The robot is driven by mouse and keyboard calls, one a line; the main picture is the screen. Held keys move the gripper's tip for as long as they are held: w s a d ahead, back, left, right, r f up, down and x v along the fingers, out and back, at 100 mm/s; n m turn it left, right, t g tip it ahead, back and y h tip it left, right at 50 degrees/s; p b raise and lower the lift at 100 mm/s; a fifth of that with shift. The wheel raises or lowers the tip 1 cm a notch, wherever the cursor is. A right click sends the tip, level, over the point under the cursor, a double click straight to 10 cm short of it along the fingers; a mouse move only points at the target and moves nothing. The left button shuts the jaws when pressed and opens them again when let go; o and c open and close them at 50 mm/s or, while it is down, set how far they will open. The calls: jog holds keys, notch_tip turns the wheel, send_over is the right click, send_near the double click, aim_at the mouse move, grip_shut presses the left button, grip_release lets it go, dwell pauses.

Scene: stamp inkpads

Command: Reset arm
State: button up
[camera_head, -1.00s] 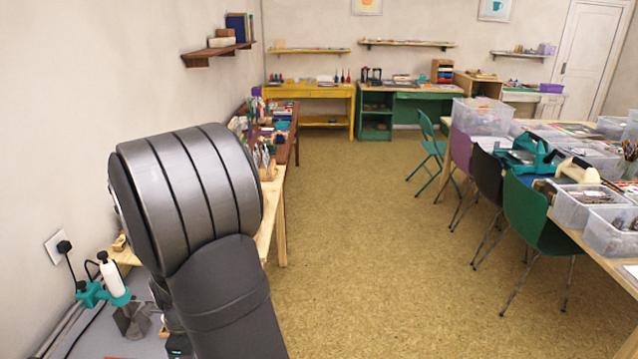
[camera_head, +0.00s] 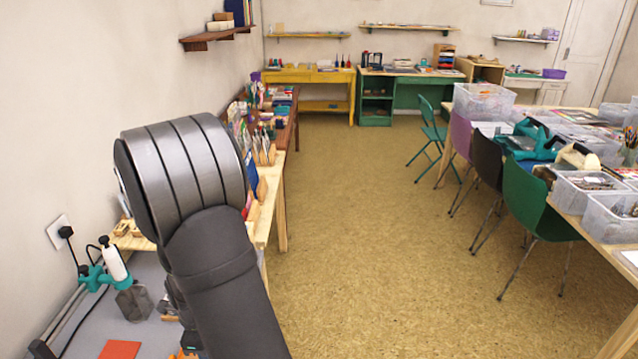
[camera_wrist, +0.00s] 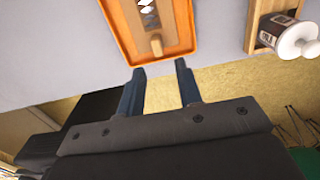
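In the wrist view my gripper (camera_wrist: 160,88) has its two dark fingers apart with nothing between them, so it is open and empty. Past the fingertips is an orange-rimmed tray (camera_wrist: 118,42) on a grey surface. A wooden-handled piece with a small dark-and-white patterned part (camera_wrist: 146,12) lies in the tray. In the head view my arm fills the lower left and my gripper is hidden behind it.
The floor (camera_head: 370,230) is open.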

jog(key=w+d+r, duration=0.1)
jog(key=d+r, duration=0.5)
jog(key=d, duration=0.4)
jog(key=w+a+n, duration=0.3)
jog(key=a+n, duration=0.6)
jog(key=n, duration=1.1)
jog(key=shift+a+r, duration=0.2)
jog(key=shift+n, duration=0.3)
jog(key=shift+d, duration=0.1)
jog(key=d+m, duration=0.1)
jog(key=m, duration=0.3)
jog(key=d+m, duration=0.2)
jog(key=m, duration=0.1)
jog(key=s+d+m, duration=0.1)
jog(key=d+m, duration=0.1)
jog(key=m, duration=0.2)
jog(key=shift+d+m, duration=0.25)
jog(key=shift+m, duration=0.05)
jog(key=shift+s, duration=0.1)
jog(key=shift+a, duration=0.1)
